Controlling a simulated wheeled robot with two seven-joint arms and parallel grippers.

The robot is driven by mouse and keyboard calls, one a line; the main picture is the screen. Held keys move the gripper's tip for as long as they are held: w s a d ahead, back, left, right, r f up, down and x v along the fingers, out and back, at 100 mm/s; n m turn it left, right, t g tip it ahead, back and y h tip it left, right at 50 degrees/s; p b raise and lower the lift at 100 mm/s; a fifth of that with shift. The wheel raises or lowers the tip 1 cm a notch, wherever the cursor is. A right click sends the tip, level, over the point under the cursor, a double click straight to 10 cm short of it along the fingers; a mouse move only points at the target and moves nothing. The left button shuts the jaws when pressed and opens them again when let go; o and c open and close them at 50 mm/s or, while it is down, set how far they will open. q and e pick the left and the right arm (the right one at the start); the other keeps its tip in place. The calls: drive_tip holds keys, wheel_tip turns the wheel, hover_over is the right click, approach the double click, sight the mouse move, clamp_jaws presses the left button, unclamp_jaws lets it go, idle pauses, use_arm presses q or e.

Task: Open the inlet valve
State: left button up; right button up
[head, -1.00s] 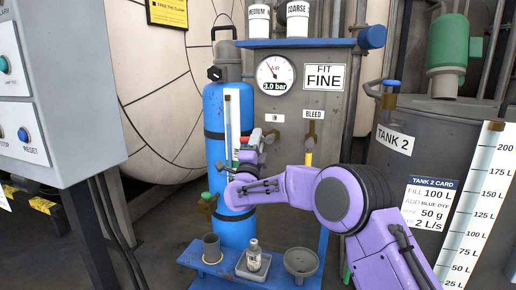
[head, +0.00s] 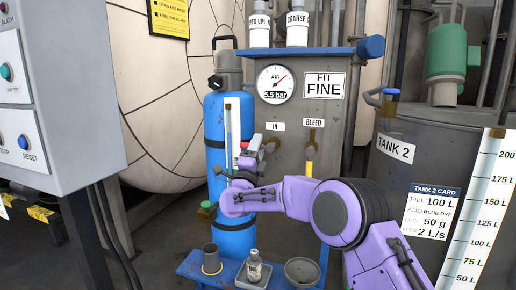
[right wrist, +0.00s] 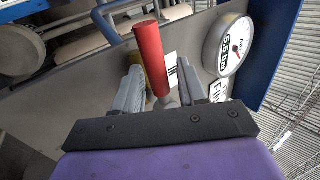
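The inlet valve is on the grey panel (head: 327,105) under the "IN" label (head: 275,126); its body is mostly hidden by my right arm. A red handle (head: 256,141) shows just above my right gripper (head: 246,160). In the right wrist view the red handle (right wrist: 150,55) stands between my two fingers (right wrist: 160,92), with a gap to the right finger; contact with the left one is unclear. The right gripper looks open around it. The gauge (head: 276,84) reads 5.5 bar. My left gripper is not in view.
A blue cylinder (head: 214,130) stands left of the panel. The bleed valve (head: 310,150) is to the right. A blue shelf (head: 192,266) below holds a cup (head: 212,259), a small bottle (head: 254,266) and a bowl (head: 302,271). Tank 2 (head: 440,135) stands at right.

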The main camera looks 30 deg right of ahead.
drive_tip(key=v, duration=1)
drive_tip(key=shift+s+a+p, duration=0.2)
drive_tip(key=shift+p, duration=0.2)
drive_tip(key=shift+f, duration=0.15)
